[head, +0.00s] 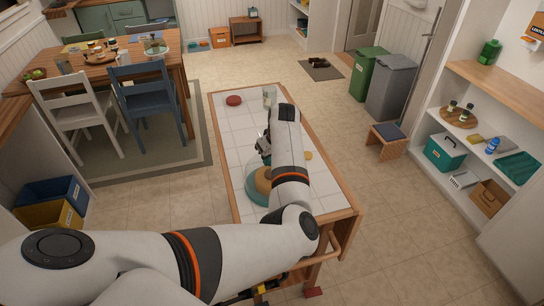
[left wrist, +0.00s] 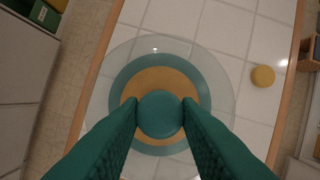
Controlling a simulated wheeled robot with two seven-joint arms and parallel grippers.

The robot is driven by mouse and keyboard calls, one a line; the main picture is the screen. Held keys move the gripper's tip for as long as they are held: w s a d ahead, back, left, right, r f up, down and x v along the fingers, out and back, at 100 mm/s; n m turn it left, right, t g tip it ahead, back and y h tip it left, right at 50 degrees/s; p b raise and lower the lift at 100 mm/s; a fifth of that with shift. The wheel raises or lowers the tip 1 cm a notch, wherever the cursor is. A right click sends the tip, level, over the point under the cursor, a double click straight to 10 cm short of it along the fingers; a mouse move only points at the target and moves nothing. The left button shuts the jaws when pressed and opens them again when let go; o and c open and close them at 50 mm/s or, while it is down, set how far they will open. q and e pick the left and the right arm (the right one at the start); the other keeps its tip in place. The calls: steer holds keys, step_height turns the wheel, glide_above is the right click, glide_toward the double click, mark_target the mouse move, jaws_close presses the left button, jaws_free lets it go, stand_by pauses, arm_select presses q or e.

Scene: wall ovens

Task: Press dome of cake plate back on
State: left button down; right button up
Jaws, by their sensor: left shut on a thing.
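My left gripper (head: 264,145) is over the tiled table, and its teal fingers show in the left wrist view (left wrist: 160,116). They are shut on the round teal knob (left wrist: 160,113) of the clear dome (left wrist: 222,78). The dome is seen from above, over the teal cake plate (left wrist: 118,84) with a tan cake (left wrist: 160,76) on it. The dome's rim looks wider than the plate all round. I cannot tell whether rim and plate touch. In the head view my forearm partly hides the plate (head: 258,198) and cake (head: 263,182).
The white tiled tabletop (head: 238,130) has a wooden edge. A yellow round item (left wrist: 263,76) lies to the right of the dome. A red round item (head: 234,100) and a clear glass (head: 269,95) stand at the far end. Tiles between are mostly clear.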

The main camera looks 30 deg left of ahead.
arm_select(q)
steer(key=shift+p, duration=0.7)
stand_by(0.7)
steer(key=shift+f, duration=0.15)
stand_by(1.0)
steer(key=shift+p, duration=0.5)
stand_by(0.4)
steer(key=c, duration=0.5)
jaws_free()
step_height(320, 180, up, 5)
steer(key=p, duration=0.5)
steer(key=shift+r+p, duration=0.5)
steer(key=shift+r, duration=0.5)
